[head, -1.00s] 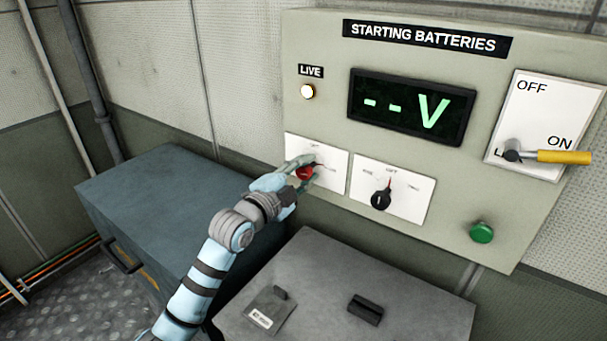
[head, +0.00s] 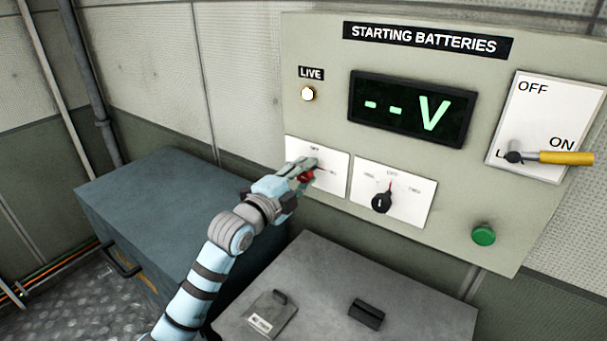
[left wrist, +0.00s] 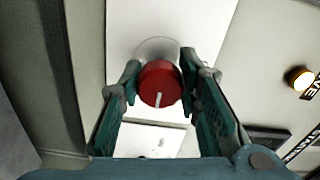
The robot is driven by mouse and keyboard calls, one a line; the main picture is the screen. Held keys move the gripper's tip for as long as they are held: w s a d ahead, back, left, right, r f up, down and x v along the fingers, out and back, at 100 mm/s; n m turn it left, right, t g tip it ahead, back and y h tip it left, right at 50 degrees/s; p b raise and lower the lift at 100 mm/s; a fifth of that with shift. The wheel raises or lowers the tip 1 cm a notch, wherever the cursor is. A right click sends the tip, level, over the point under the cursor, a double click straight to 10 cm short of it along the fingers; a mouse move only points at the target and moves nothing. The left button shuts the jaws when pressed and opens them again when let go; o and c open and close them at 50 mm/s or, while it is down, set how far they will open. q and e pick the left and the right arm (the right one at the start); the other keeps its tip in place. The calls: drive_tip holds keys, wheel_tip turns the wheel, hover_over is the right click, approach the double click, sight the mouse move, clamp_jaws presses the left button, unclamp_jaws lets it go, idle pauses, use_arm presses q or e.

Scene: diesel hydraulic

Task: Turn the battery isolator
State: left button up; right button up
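The battery isolator is a round red knob (head: 306,177) on the left white plate (head: 331,172) of the grey panel. It also shows in the left wrist view (left wrist: 158,82), with a white mark pointing down in that picture. My left gripper (head: 304,172) is at the knob, with a finger on each side. In the left wrist view its fingertips (left wrist: 160,75) lie against the knob's sides with no clear gap. The gripper hides part of the knob and plate in the head view. My right gripper is not in view.
A black selector knob (head: 381,202) sits on the plate to the right. A yellow-handled lever (head: 565,158) points to ON. The LIVE lamp (head: 308,93) is lit and the display (head: 412,107) reads "--V". Grey boxes (head: 150,190) stand below the panel.

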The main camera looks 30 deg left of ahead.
use_arm(q)
drive_tip(key=o, duration=0.4)
drive_tip(key=s, duration=0.4)
drive_tip(key=s+a, duration=0.1)
drive_tip(key=s, duration=0.7)
drive_tip(key=shift+a, duration=0.3)
drive_tip(key=shift+f, duration=0.1)
